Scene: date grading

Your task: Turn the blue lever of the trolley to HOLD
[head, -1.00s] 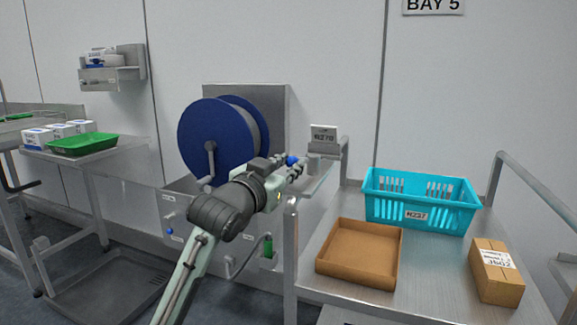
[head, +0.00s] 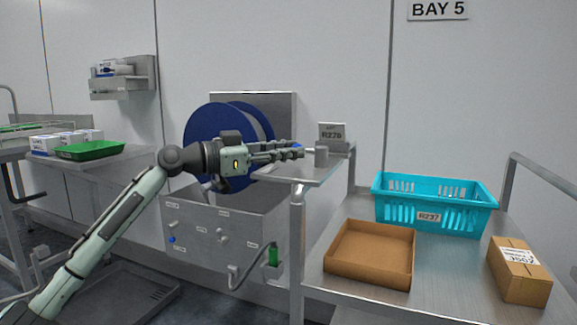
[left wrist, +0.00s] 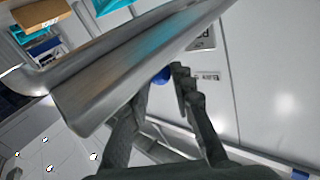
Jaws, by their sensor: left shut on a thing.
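The blue lever knob (head: 297,147) shows as a small blue spot at the fingertips of my left gripper (head: 291,152). In the left wrist view the round blue knob (left wrist: 162,76) sits between the fingertips of my left gripper (left wrist: 164,78), which is shut on it. The fingers hide most of the lever, and its setting cannot be read. The steel trolley (head: 450,268) stands at the right, and the fingers are above its raised left end. My right gripper is not in view.
The trolley carries a turquoise basket (head: 437,220), an open cardboard tray (head: 370,278) and a closed carton (head: 518,275).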

